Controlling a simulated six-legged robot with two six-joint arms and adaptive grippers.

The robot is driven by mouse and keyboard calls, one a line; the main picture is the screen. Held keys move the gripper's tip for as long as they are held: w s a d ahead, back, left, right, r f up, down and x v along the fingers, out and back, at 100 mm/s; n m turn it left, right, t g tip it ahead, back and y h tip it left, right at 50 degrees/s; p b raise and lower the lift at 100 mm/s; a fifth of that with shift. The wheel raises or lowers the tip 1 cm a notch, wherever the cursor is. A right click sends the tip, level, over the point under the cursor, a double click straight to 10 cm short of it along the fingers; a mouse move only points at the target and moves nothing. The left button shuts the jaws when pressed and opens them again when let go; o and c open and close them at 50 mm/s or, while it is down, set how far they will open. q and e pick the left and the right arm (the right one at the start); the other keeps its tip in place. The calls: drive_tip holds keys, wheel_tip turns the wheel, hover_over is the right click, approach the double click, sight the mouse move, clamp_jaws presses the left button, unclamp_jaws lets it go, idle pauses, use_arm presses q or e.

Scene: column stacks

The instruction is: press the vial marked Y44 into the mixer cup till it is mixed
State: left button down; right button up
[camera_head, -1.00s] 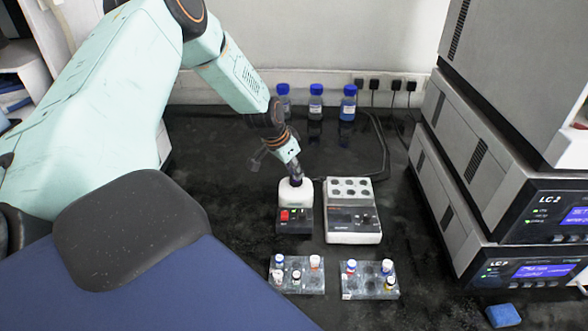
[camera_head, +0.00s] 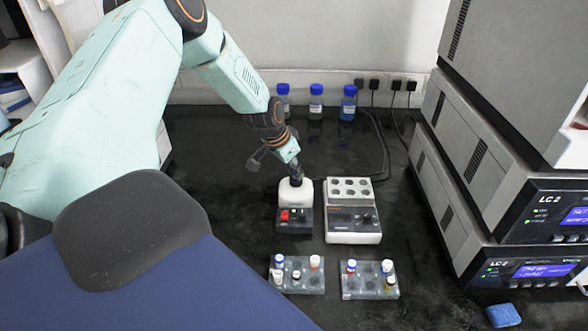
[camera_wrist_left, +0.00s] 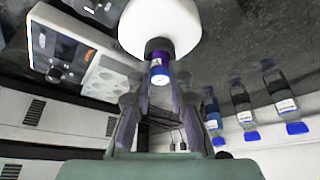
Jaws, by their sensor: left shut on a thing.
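My left gripper (camera_head: 294,172) is over the white mixer (camera_head: 296,197) and shut on a vial. In the left wrist view the vial (camera_wrist_left: 158,72) has a blue cap and a dark band and sits between the fingers (camera_wrist_left: 160,88). Its far end meets the white round top of the mixer (camera_wrist_left: 160,28), where the cup is; the cup itself is hidden. I cannot read the mark on the vial. The mixer has a dark base with a red switch. My right gripper does not show.
A heater block (camera_head: 351,215) with several wells stands right beside the mixer. Two vial racks (camera_head: 313,284) (camera_head: 369,283) with capped vials stand in front. Three blue-capped bottles (camera_head: 316,112) stand at the back wall. Stacked LC units (camera_head: 480,180) fill the right side. A blue sponge (camera_head: 503,315) lies front right.

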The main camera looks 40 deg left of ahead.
use_arm(q)
drive_tip(key=shift+r, duration=0.1)
wheel_tip(320, 180, up, 6)
drive_tip(key=p, duration=0.6)
idle(0.5)
